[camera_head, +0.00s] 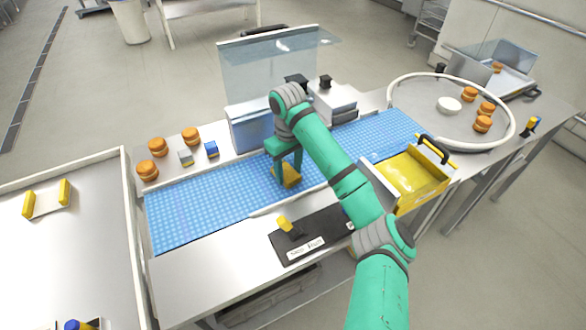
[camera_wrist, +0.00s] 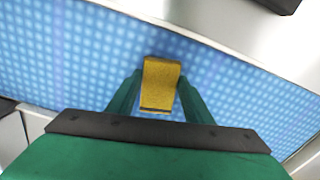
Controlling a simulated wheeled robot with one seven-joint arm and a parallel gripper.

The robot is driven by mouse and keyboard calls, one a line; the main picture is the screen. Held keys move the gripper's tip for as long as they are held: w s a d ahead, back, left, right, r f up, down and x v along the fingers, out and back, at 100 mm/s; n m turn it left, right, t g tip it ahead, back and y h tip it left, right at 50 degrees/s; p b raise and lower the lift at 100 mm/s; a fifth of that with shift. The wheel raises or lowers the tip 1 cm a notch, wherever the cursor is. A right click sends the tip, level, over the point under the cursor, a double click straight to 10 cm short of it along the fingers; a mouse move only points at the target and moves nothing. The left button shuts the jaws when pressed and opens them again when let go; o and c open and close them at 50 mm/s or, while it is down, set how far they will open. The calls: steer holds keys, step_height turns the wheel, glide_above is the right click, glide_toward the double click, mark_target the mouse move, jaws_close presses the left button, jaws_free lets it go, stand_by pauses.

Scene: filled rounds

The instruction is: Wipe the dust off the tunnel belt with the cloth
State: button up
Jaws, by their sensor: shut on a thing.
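The blue dotted belt (camera_head: 195,205) runs across the counter, passing by a metal housing (camera_head: 250,132) with a clear raised panel. My gripper (camera_head: 283,179) is over the middle of the belt, pointing down. It is shut on a small yellow block-like piece, seemingly the cloth (camera_head: 292,176). In the wrist view, the cloth (camera_wrist: 161,80) sits between my two green fingers, with the belt (camera_wrist: 85,60) behind it. I cannot tell whether the cloth touches the belt. No clear dust patch shows; my arm and the housing hide part of the belt.
Several orange-brown rounds (camera_head: 158,146) and small blocks (camera_head: 211,148) stand behind the belt. A yellow tray (camera_head: 412,184) and a black panel with a yellow knob (camera_head: 310,240) lie in front. A round rimmed table (camera_head: 420,108) with more rounds stands right.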

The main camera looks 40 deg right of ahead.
steer(key=shift+w+a, duration=0.2)
steer(key=shift+a, duration=0.6)
steer(key=shift+w+a, duration=0.2)
steer(key=shift+a, duration=0.55)
steer(key=shift+w+d, duration=0.15)
steer(key=shift+w, duration=0.45)
steer(key=shift+s+d, duration=0.2)
steer(key=shift+d, duration=0.65)
steer(key=shift+s+d, duration=0.2)
steer(key=shift+d, duration=0.6)
steer(key=shift+s+d+f, duration=0.1)
steer(key=shift+s+d, duration=0.15)
steer(key=shift+d, duration=0.6)
steer(key=shift+s+d+f, duration=0.1)
steer(key=shift+s+d, duration=0.1)
steer(key=shift+d, duration=0.6)
steer(key=shift+s+d+r, duration=0.1)
steer(key=shift+s+d, duration=0.1)
steer(key=shift+d, duration=0.7)
steer(key=shift+s+d+r, duration=0.1)
steer(key=shift+s+d, duration=0.1)
steer(key=shift+d, duration=0.75)
steer(key=shift+s+d+r, duration=0.1)
steer(key=shift+s+d, duration=0.1)
steer(key=shift+d, duration=0.7)
steer(key=shift+f, duration=0.15)
steer(key=shift+a, duration=0.15)
